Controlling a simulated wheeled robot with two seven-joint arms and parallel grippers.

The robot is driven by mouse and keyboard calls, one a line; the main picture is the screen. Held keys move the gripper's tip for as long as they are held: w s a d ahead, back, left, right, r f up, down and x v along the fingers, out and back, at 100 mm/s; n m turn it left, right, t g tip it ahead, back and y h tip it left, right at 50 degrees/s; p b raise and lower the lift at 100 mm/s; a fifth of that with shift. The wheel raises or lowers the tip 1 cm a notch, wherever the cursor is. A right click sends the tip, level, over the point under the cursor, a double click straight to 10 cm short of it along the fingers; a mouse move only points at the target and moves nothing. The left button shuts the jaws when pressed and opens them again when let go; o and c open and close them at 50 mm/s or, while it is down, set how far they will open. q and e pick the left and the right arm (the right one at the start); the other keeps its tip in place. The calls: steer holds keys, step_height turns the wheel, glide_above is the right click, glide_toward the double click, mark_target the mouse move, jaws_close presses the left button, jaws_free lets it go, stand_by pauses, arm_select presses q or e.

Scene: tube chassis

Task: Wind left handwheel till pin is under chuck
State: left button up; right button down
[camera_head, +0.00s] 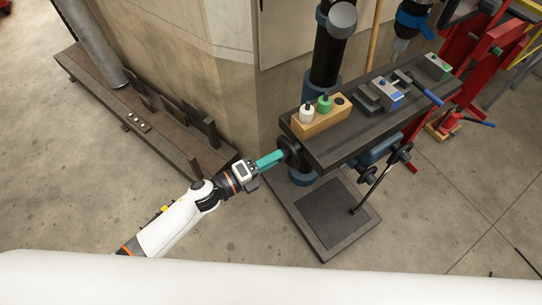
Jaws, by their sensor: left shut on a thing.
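The left handwheel (290,152) is a dark wheel on the near left end of the long dark machine table (335,138). My left gripper (276,158), with teal fingers, reaches it from the lower left and is shut on it. The fingers hide part of the wheel. A grey vise with blue parts (383,93) sits on the table toward its right half. I cannot make out the pin for certain. The chuck (401,42) hangs at the top, above and right of the vise in the picture. My right gripper is not in view.
A wooden block (322,121) with a white and a green knobbed piece stands on the table's left end. A black column (328,55) rises behind. Below are a crank lever (377,184) and base plate (333,213). A red frame stands right.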

arm_select(q)
steer(key=n+p, duration=0.2)
steer(key=n, duration=0.7)
steer(key=n+p, duration=0.2)
steer(key=n, duration=0.7)
steer(key=shift+d+n+p, duration=0.2)
steer(key=shift+n+p, duration=0.2)
steer(key=shift+r+n, duration=0.1)
steer(key=shift+n, duration=0.2)
steer(key=o, duration=1)
steer(key=shift+w+d+f, duration=0.1)
steer(key=shift+d+f, duration=0.05)
steer(key=shift+f, duration=0.05)
steer(key=shift+c, duration=0.2)
steer(key=b+v, duration=0.1)
steer(key=v, duration=1.1)
